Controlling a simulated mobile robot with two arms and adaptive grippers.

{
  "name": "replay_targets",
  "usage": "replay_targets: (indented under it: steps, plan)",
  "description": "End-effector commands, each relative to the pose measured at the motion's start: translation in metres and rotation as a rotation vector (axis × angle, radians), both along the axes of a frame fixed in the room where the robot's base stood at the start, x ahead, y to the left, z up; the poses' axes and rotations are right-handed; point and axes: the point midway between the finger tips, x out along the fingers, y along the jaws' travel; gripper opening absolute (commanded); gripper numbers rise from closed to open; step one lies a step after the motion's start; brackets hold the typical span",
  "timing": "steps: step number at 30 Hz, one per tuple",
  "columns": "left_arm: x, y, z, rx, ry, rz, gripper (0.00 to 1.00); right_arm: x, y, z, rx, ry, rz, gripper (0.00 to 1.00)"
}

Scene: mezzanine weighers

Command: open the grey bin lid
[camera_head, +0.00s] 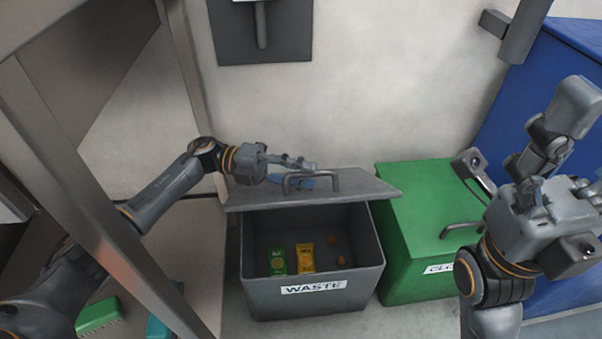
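The grey bin (258,290) carries a WASTE label and stands in the middle of the head view. Its flat grey lid (370,187) is up at the back, so the inside shows. A bar handle (336,180) is on the lid. My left gripper (312,174) reaches in from the left over the lid, at the left end of the handle. I cannot tell whether its fingers are closed on the bar. My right gripper (550,150) is raised at the right, away from the bin; its finger state is unclear.
Green (278,262) and yellow (305,258) packets and small orange pieces lie inside the bin. A green lidded bin (420,205) stands close on the right, with a blue cabinet (550,85) behind. A grey post (100,205) crosses the left side near my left arm.

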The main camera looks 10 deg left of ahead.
Motion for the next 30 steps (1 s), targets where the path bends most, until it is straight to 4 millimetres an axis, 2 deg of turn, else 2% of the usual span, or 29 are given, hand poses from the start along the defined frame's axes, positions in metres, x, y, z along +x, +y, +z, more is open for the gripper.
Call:
replay_targets:
  steps: [7, 11, 24, 30]
  plan:
    - [0.0, 0.001, 0.0, 0.001, 0.0, 0.0, 0.36, 0.001, 0.0, 0.0, -0.001, 0.003, -0.001, 0.77]
    - [0.001, 0.009, -0.001, 0.001, 0.001, 0.001, 0.36, 0.001, 0.0, 0.0, -0.001, 0.003, -0.001, 0.77]
    - [0.008, 0.096, -0.002, 0.002, 0.001, 0.004, 0.36, 0.0, 0.0, 0.0, 0.0, 0.001, 0.0, 0.77]
    - [0.01, 0.116, -0.001, 0.0, 0.0, 0.001, 0.36, 0.0, 0.0, 0.0, 0.0, 0.001, 0.0, 0.77]
